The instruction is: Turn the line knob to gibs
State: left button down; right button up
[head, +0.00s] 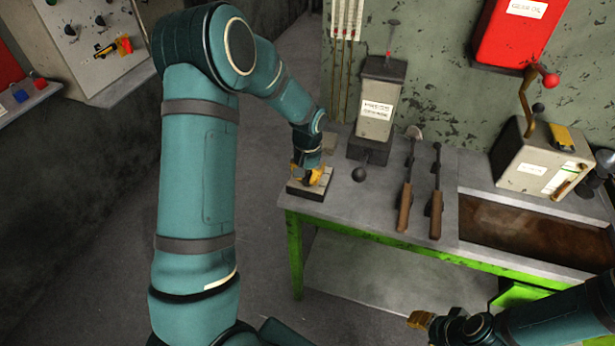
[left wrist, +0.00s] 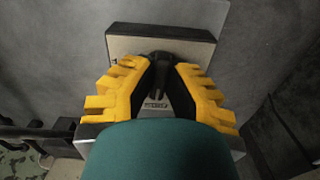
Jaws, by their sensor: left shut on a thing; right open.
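A small pale box with a dark base (head: 322,186) sits at the left corner of the bench top. My left gripper (head: 308,176) is right over it, pointing down. In the left wrist view, the black line knob (left wrist: 158,65) stands on the box between the yellow fingers. The left gripper is shut on the knob. A small label (left wrist: 156,105) shows below the knob, too small to read surely. The knob's pointer and the position it marks are hidden by the fingers. My right gripper (head: 421,320) is low at the right, in front of the bench, open and empty.
A pump unit (head: 378,110) with a round dark knob stands behind the box. Two wooden-handled tools (head: 406,205) lie to its right. A sunken tray (head: 475,205) and a lidded box with a red-ball lever (head: 535,160) are further right. A switch panel hangs at upper left.

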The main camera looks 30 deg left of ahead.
aim_at(307, 176)
pick_arm(q)
jog(key=shift+f+n, duration=0.1)
jog(key=shift+n, duration=0.4)
jog(key=c, duration=1)
grip_release()
notch_tip(307, 176, up, 12)
jog(key=shift+r, duration=0.1)
